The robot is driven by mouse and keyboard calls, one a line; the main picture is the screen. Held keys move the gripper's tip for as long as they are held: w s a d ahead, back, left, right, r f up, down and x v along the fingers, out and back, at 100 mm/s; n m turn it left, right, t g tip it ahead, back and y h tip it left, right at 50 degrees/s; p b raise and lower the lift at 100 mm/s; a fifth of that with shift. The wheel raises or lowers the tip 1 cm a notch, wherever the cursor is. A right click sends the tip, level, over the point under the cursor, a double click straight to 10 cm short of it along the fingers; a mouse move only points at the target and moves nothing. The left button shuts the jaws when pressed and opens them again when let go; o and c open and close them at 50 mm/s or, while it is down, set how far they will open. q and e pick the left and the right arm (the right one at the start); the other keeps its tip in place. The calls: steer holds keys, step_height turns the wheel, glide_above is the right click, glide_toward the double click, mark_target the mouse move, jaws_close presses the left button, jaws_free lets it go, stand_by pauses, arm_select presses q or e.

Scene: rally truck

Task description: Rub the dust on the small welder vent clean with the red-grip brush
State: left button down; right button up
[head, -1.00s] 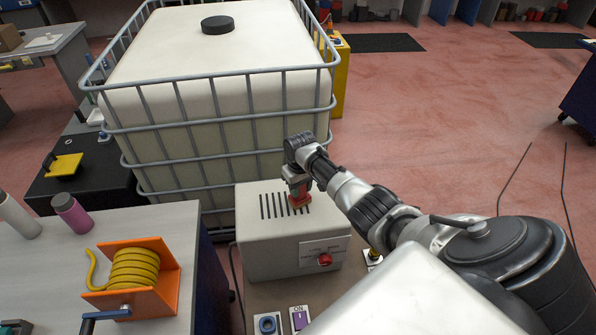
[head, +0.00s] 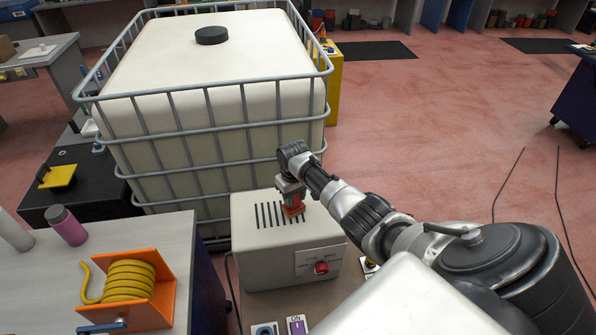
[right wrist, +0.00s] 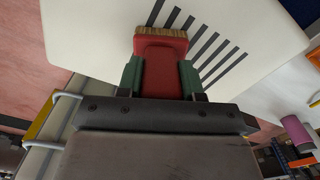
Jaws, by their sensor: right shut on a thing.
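The small welder (head: 285,250) is a pale box with a row of dark vent slots (head: 268,214) on its top and a red knob on its front. My right gripper (head: 291,197) is over the right part of the vent, shut on the red-grip brush (head: 293,207). In the right wrist view the brush (right wrist: 160,70) sits between the green fingers (right wrist: 160,80), with tan bristles (right wrist: 160,32) at or just above the welder top beside the slots (right wrist: 205,45). I cannot tell if they touch. No dust is clearly visible. My left gripper is not in view.
A caged white tank (head: 205,110) stands right behind the welder. A workbench (head: 185,250) at left holds an orange reel of yellow hose (head: 132,285) and a purple bottle (head: 66,226). Panels with a blue ring and a purple switch (head: 298,325) are in front. The floor at right is open.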

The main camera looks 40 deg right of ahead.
steer(key=shift+w+a, duration=0.1)
stand_by(0.3)
steer(key=shift+s+d, duration=0.55)
steer(key=shift+d, duration=0.3)
steer(key=shift+w+a, duration=0.1)
steer(key=shift+w+a, duration=0.45)
steer(key=shift+a, duration=0.3)
steer(key=shift+s+d, duration=0.1)
steer(key=shift+d, duration=0.05)
steer(key=shift+s+d, duration=0.45)
steer(key=shift+d, duration=0.25)
steer(key=shift+a, duration=0.2)
steer(key=shift+w+a, duration=0.55)
steer(key=shift+a, duration=0.1)
